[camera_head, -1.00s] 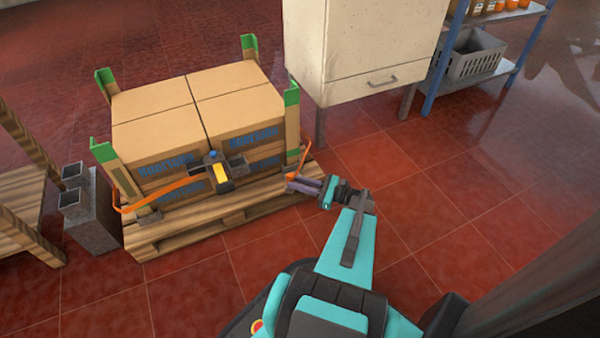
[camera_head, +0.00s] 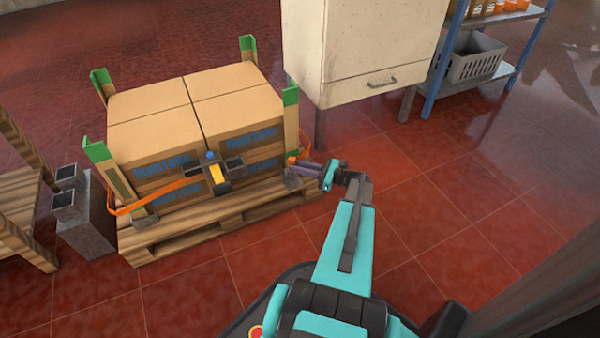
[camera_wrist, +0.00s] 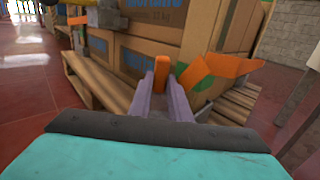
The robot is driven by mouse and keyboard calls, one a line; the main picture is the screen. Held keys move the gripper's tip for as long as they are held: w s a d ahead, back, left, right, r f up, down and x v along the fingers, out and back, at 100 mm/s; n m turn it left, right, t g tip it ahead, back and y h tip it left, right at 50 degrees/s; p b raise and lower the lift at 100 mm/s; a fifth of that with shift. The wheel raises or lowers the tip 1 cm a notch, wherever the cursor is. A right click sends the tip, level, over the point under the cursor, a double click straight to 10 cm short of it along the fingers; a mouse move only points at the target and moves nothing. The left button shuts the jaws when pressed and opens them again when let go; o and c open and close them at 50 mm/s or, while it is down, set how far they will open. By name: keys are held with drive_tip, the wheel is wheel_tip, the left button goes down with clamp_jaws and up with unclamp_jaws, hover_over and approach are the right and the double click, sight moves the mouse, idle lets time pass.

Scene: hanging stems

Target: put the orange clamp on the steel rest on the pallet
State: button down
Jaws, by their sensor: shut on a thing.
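My gripper (camera_head: 306,168) is at the front right corner of the pallet (camera_head: 190,243), beside the stacked cartons. Its purple fingers (camera_wrist: 160,101) are shut on a small orange piece, which looks like the orange clamp (camera_wrist: 161,70). In the head view the clamp (camera_head: 292,160) shows only as a small orange spot at the fingertips. A grey metal piece (camera_head: 292,182) on the pallet's front right corner may be the steel rest. It lies just below the fingertips in the picture. Whether the clamp touches it I cannot tell.
Several cartons (camera_head: 165,135) stand between green-topped corner posts (camera_head: 291,97). An orange strap (camera_head: 165,193) runs across their front to a yellow and black buckle (camera_head: 217,174). A white cabinet (camera_head: 375,45) stands behind right. Red floor right of the pallet is clear.

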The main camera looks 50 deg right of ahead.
drive_tip(key=shift+f+b, duration=1.15)
drive_tip(key=shift+f, duration=0.6)
drive_tip(key=shift+f, duration=0.1)
drive_tip(key=c, duration=1.6)
unclamp_jaws()
drive_tip(key=shift+c, duration=0.2)
